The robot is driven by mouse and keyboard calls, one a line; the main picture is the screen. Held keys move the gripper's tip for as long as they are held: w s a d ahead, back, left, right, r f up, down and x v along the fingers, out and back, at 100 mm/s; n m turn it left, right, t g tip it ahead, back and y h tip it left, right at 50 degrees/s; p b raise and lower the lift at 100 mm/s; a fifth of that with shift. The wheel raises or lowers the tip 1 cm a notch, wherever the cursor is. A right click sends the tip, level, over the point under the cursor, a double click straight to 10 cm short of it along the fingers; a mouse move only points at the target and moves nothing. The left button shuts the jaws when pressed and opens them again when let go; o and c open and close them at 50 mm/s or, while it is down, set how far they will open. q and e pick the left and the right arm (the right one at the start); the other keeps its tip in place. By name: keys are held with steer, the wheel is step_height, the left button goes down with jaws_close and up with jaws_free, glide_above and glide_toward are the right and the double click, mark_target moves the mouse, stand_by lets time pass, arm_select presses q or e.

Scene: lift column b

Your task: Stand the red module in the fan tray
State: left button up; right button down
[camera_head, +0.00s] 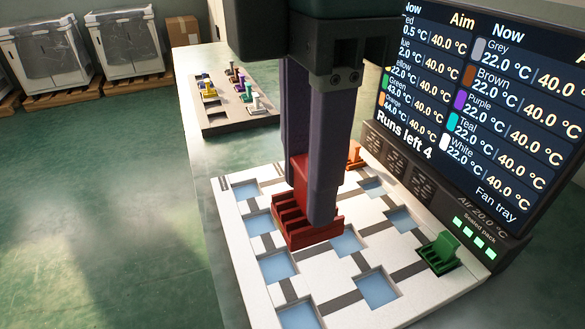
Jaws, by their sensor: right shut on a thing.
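My right gripper (308,203) comes down from the top middle and is shut on the red module (292,226), a finned block with a raised back. The module is upright over the white board (240,262), which has blue square recesses and grey strips. I cannot tell whether it touches the board; my fingers hide part of it. The words "Fan tray" show on the screen (490,110), beside "Air 20.0 °C" and "Sealed pack" on its base. My left gripper is out of view.
A green module (440,253) stands at the board's right side, and an orange module (355,156) stands behind my right finger. Several blue recesses are empty. The screen bounds the right side. Wrapped cabinets (45,50) and a cardboard box (183,31) stand far back; the floor at left is clear.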

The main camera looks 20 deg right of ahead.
steer(key=shift+f+b, duration=2.4)
steer(key=shift+f, duration=7.5)
steer(key=shift+f, duration=0.1)
steer(key=c, duration=0.5)
jaws_free()
step_height(320, 180, up, 12)
steer(key=p, duration=0.3)
steer(key=s+a+f+m+t+y, duration=0.2)
steer(key=s+a+f+m+y, duration=0.15)
steer(key=s+a+m, duration=0.2)
steer(key=s+d+f+m+h, duration=0.1)
steer(key=s+d+m, duration=0.1)
steer(key=d, duration=0.3)
steer(key=s+d+f+m+t+h, duration=0.1)
steer(key=s+d+m, duration=0.1)
steer(key=d+m, duration=0.3)
steer(key=s+d+f+m+h, duration=0.1)
steer(key=s+d+m, duration=0.1)
steer(key=d+m, duration=0.2)
steer(key=shift+s+d+t, duration=0.3)
steer(key=shift+s+d, duration=0.05)
steer(key=shift+d, duration=0.1)
